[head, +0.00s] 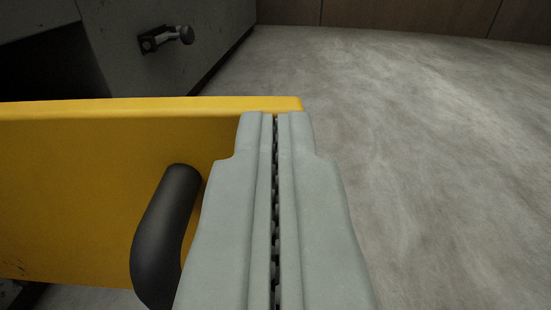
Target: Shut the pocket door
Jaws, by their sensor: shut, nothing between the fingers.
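The pocket door is a yellow panel (80,180) on the left of the head view, with a thick top edge that ends just behind my fingertips. A black curved handle (165,235) stands out from its near face, just left of my gripper. My gripper (276,116) is shut and empty, its grey fingers pressed together. Its tips overlap the door's right end in the picture. I cannot tell whether they touch it. The gripper hides the lower right part of the door.
A dark grey body (105,50) with a dark opening (45,65) stands behind the door. A small metal latch or knob (168,38) sticks out from it. Grey concrete floor (430,150) lies free on the right. A brown wall (400,15) closes the back.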

